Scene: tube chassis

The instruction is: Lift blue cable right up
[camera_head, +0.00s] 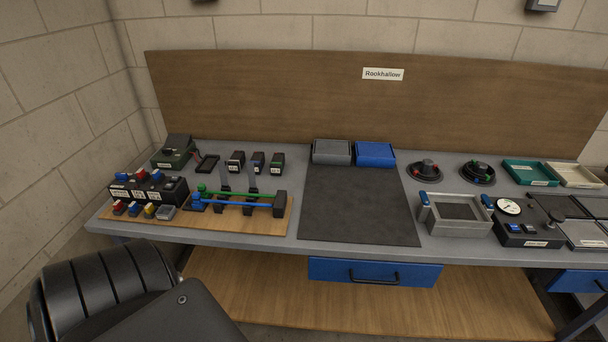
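A blue cable (238,205) lies level along a stand on a wooden board (250,220) at the left of the bench. Its left end is a blue plug-like piece and its right end meets a dark block (280,204). A green cable (235,193) runs just behind it, nearly parallel. Dark upright supports stand around both cables. Part of my own body shows dark at the lower left. Neither gripper shows in the head view.
A black box with red and blue knobs (148,189) stands left of the cables. A dark mat (360,206) lies bare in the middle. Grey and blue bins (375,154) stand behind it. A grey tray (455,229) and instruments fill the right. A wooden panel backs the bench.

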